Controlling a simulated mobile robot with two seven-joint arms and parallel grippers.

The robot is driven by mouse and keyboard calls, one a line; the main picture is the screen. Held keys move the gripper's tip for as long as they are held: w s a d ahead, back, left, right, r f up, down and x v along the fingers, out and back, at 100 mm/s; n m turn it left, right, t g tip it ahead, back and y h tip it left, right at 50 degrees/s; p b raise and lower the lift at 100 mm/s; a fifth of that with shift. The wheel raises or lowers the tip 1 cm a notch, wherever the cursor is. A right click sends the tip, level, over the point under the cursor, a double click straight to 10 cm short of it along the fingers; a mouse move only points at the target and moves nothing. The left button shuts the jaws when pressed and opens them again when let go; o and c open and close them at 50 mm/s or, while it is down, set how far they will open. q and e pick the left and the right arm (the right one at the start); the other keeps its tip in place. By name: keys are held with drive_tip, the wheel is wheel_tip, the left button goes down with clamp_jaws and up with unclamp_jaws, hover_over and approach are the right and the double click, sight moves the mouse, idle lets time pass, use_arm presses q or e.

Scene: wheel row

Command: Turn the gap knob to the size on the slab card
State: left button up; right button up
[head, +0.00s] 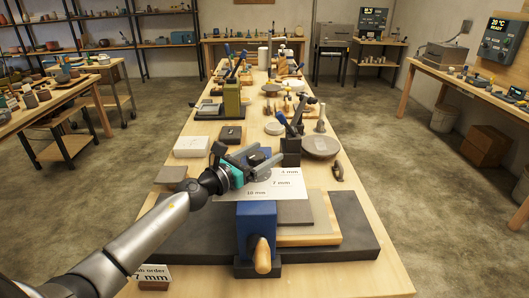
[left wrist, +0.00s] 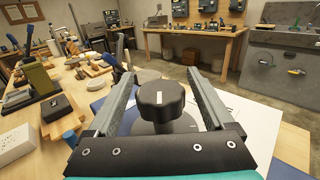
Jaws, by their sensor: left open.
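The black gap knob (left wrist: 160,102) has a lobed rim and a white mark on top, and stands on a dark round base. In the head view the knob (head: 256,157) shows partly between my fingers. My left gripper (head: 267,160) is open, with one finger on each side of the knob; the left wrist view shows space between knob and fingers. A white scale plate (head: 284,183) beside it reads 10 mm, 7 mm and a smaller top number, probably 4 mm. The slab card (head: 152,273) at the front left reads 7 mm. My right gripper is not in view.
The blue body (head: 256,218) with a wooden handle (head: 262,255) stands below the knob, over a dark slab (head: 356,228). A white box (head: 191,147), a black box (head: 232,135) and a round disc (head: 320,147) lie behind. The table's front right is clear.

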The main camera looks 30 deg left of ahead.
use_arm(q)
drive_tip(key=shift+w+d, duration=0.1)
drive_tip(key=shift+w, duration=0.25)
